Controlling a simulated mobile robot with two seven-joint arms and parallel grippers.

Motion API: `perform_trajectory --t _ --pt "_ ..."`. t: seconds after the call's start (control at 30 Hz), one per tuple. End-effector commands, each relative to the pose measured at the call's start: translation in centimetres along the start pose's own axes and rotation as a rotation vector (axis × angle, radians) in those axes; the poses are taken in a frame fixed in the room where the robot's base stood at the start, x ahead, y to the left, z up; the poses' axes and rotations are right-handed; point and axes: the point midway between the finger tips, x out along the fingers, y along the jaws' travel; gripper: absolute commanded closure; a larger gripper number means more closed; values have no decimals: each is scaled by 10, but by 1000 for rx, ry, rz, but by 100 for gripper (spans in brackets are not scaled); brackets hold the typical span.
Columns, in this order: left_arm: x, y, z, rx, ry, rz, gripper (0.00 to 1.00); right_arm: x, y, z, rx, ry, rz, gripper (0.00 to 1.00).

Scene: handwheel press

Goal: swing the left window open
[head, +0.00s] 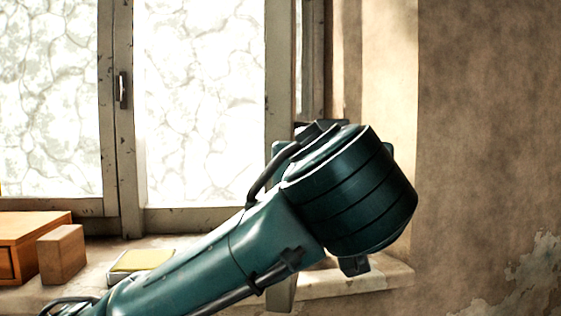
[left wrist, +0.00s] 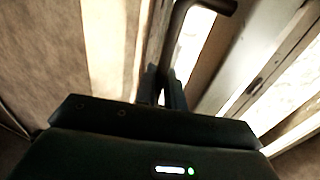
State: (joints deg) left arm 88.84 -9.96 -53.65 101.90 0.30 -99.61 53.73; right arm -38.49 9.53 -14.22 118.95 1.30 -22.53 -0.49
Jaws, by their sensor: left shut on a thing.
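In the head view a weathered window has a left pane (head: 48,100) and a right pane (head: 200,100) of bright, crackled glass. A small dark handle (head: 122,90) sits on the upright between them. My left arm reaches across the sill to the right side of the window, and its bulky wrist hides the gripper there. In the left wrist view my left gripper (left wrist: 165,88) is shut on a dark, L-shaped window handle (left wrist: 180,22), whose end bends right at the top. A grey window frame (left wrist: 238,70) runs beside it. My right gripper is not in view.
On the stone sill (head: 372,279) at the left stand a wooden drawer box (head: 30,228), a small wooden block (head: 62,254) and a flat yellow-topped item (head: 143,260), close to my forearm. A bare plaster wall (head: 490,130) fills the right side.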

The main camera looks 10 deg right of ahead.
Motion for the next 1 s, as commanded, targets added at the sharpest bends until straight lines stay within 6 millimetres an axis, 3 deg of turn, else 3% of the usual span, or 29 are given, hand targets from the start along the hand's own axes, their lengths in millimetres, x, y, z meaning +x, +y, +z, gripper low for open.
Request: perform_trajectory --t 0.2,0.7,0.73,0.77,1.0 --pt "9 17 0 1 -1 -38 100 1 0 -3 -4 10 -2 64" --pt "12 20 -1 -1 0 -51 100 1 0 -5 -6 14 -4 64" --pt "12 20 -1 -1 0 -51 89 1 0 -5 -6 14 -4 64" --pt "12 20 -1 -1 0 -51 86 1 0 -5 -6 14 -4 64" --pt "11 21 0 -2 0 -50 85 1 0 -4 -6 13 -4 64"
